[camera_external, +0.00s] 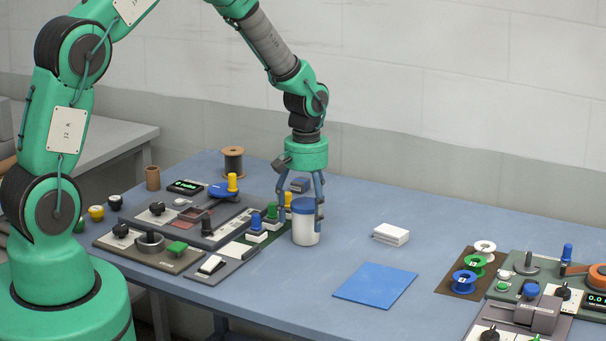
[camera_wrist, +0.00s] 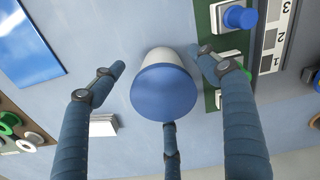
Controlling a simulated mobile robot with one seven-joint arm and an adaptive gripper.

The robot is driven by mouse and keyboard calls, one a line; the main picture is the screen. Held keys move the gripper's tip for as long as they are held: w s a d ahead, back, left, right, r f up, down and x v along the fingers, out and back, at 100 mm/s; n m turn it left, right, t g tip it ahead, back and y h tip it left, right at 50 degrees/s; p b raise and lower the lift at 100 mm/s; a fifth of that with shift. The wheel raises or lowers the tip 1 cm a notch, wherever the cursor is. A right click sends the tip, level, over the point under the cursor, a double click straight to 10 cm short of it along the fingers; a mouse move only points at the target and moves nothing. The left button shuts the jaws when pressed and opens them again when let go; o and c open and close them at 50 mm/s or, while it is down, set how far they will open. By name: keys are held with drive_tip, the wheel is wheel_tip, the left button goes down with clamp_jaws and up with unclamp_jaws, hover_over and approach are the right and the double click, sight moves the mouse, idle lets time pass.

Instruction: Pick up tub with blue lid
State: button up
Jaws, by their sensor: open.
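The tub with the blue lid (camera_external: 305,223) is a white cylinder standing upright on the blue table. My gripper (camera_external: 301,205) is open over it, pointing down, with its fingers spread around the upper part of the tub. In the wrist view the blue lid (camera_wrist: 163,92) sits between my fingers (camera_wrist: 160,85), one on the left, one on the right and one below. Gaps show beside the left and right fingers. I cannot tell whether the lower finger touches the lid.
A control panel with coloured knobs (camera_external: 265,238) stands close left of the tub. A white block stack (camera_external: 391,234) and a flat blue sheet (camera_external: 375,286) lie to the right. A brown mat with spools (camera_external: 467,287) is farther right. The table (camera_external: 320,275) is bare in front of the tub.

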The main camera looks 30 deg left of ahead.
sight(306, 228)
drive_tip(key=shift+f+b, duration=0.3)
drive_tip(key=shift+f, duration=1.75)
drive_tip(key=c, duration=1.5)
